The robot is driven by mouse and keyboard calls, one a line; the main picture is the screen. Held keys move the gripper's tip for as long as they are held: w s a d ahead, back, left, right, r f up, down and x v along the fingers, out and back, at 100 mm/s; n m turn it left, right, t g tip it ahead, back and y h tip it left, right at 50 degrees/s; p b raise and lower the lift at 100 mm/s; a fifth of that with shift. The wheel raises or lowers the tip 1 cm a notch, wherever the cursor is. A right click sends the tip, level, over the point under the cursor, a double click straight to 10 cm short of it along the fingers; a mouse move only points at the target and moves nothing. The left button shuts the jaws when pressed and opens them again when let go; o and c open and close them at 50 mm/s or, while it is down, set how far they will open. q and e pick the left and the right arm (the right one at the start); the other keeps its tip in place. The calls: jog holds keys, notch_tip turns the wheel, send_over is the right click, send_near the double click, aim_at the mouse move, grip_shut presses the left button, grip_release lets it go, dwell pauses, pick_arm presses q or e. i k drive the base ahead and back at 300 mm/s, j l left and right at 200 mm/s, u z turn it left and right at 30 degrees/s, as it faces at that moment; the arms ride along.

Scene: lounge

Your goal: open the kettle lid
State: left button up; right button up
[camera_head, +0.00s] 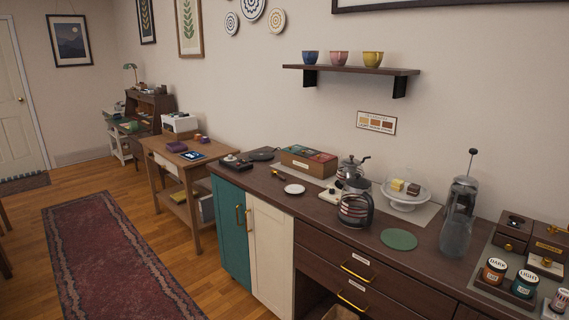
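A glass and black kettle (355,212) with a dark handle on its right side stands on the dark wooden counter (420,270). Its dark lid (355,184) sits on top and looks closed, though it is small in this view. A second, metal pot (350,167) with a dark knob and a side handle stands just behind it, and its lower part is partly hidden. Neither my left nor my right gripper shows in the head view.
A green round mat (398,239) lies right of the kettle, and a glass French press (458,222) stands beyond it. A cake stand (405,201) is behind. A white saucer (294,189) and a wooden tea box (309,161) are to the left. Red-patterned rug (110,260) covers floor.

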aim_at(357, 183)
jog(key=i+j+u, duration=0.1)
jog(key=i+u, duration=0.3)
jog(key=i, duration=0.6)
